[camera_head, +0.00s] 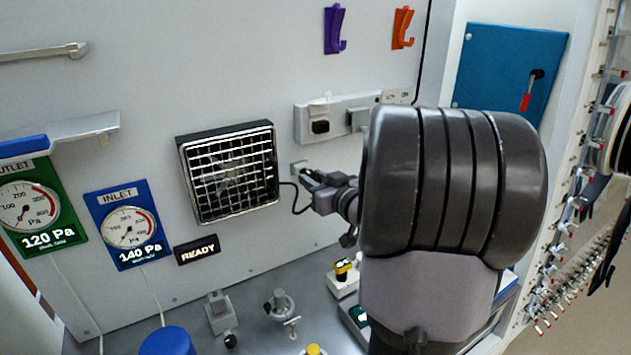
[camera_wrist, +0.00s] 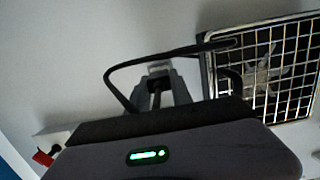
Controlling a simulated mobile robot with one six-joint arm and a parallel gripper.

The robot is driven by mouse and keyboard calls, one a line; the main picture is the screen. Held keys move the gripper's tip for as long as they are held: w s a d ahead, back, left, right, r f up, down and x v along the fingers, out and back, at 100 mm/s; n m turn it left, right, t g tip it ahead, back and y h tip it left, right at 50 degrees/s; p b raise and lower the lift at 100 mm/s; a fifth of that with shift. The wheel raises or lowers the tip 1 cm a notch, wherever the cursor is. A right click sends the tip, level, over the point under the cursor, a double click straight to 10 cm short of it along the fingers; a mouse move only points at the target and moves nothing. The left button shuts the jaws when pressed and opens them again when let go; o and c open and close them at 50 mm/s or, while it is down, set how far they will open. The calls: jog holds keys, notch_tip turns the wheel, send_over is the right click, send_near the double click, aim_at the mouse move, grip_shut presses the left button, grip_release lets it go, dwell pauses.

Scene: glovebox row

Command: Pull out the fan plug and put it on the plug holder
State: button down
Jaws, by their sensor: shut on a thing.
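The fan (camera_head: 228,172) is a black-framed grille on the wall, left of my gripper. It also shows at the right of the wrist view (camera_wrist: 268,72). My gripper (camera_head: 312,180) is shut on the dark fan plug, which is mostly hidden between the fingers. In the wrist view the fingers (camera_wrist: 158,82) point at a small pale wall piece (camera_wrist: 158,68). This piece, probably the plug holder (camera_head: 299,167), is right beside the fingertips in the head view. I cannot tell whether the plug touches it. The black fan cable (camera_head: 297,200) loops from the fan to my gripper.
A white socket strip (camera_head: 340,105) with dark plugs is above my gripper. Purple (camera_head: 334,30) and orange hooks (camera_head: 402,27) hang higher. Below are a lit yellow-black switch (camera_head: 343,268) and metal fittings (camera_head: 281,304) on the bench. Gauges (camera_head: 128,226) stand left.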

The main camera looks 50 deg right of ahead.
jog(key=shift+w+d, duration=0.2)
jog(key=shift+w, duration=0.45)
jog(key=c, duration=1.1)
grip_release()
jog(key=shift+o, duration=0.2)
jog(key=p+v, duration=0.3)
jog(key=v, duration=1.4)
jog(key=shift+s+p, duration=0.2)
jog(key=shift+p, duration=0.15)
